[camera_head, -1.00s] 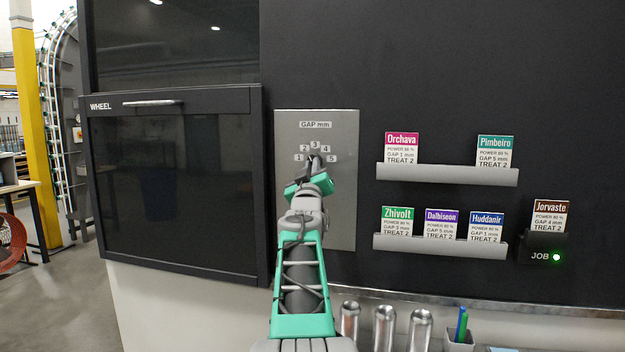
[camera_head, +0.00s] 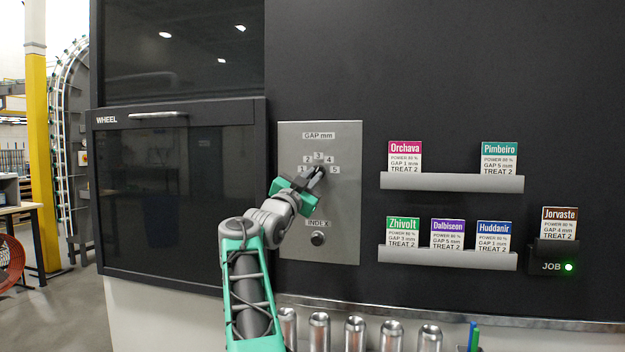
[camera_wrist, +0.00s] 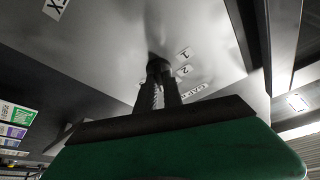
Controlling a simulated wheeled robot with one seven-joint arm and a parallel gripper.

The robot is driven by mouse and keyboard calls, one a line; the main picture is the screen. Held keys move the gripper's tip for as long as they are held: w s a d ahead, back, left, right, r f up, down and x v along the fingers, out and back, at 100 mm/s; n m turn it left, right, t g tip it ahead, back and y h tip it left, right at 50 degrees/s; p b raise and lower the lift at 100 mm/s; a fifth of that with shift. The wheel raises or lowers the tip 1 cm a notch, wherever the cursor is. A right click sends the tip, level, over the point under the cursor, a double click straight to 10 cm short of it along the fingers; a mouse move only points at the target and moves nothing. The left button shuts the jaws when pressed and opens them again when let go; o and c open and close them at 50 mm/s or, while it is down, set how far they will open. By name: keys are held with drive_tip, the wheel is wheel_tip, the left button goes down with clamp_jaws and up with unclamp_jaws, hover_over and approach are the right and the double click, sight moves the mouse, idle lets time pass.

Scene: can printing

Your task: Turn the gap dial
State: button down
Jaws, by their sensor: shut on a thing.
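The gap dial panel (camera_head: 340,215) is a grey plate labelled "GAP mm" with number marks 1 to 5 in an arc. My gripper (camera_head: 314,178) is at the dial below the arc, reaching in from the lower left, and is shut on the dial's knob. The knob is mostly hidden by my gripper in the head view. In the wrist view my gripper's dark fingers (camera_wrist: 158,88) meet at the panel, beside the marks 1 and 2. The job card "Jorvaste" (camera_head: 559,222) reads GAP 4 mm and stands in the JOB holder, whose green light is on.
An INDEX button (camera_head: 318,239) is below the dial. A dark WHEEL door (camera_head: 180,200) stands to the left. Cards stand on an upper rack (camera_head: 450,183) and a lower rack (camera_head: 447,257) to the right. Several metal cans (camera_head: 355,333) line the bottom.

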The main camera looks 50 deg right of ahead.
drive_tip(key=shift+a+r+m+g+p, duration=0.15)
drive_tip(key=shift+m+g, duration=0.15)
drive_tip(key=shift+m, duration=0.5)
drive_tip(key=shift+d+r+m+g+p, duration=0.15)
drive_tip(key=shift+m+g, duration=0.15)
drive_tip(key=shift+m, duration=0.5)
drive_tip(key=shift+a, duration=0.1)
drive_tip(key=c, duration=1.7)
unclamp_jaws()
drive_tip(key=shift+o, duration=1.1)
drive_tip(key=shift+f, duration=0.15)
drive_tip(key=b+v, duration=0.3)
drive_tip(key=v, duration=0.4)
drive_tip(key=shift+a, duration=0.35)
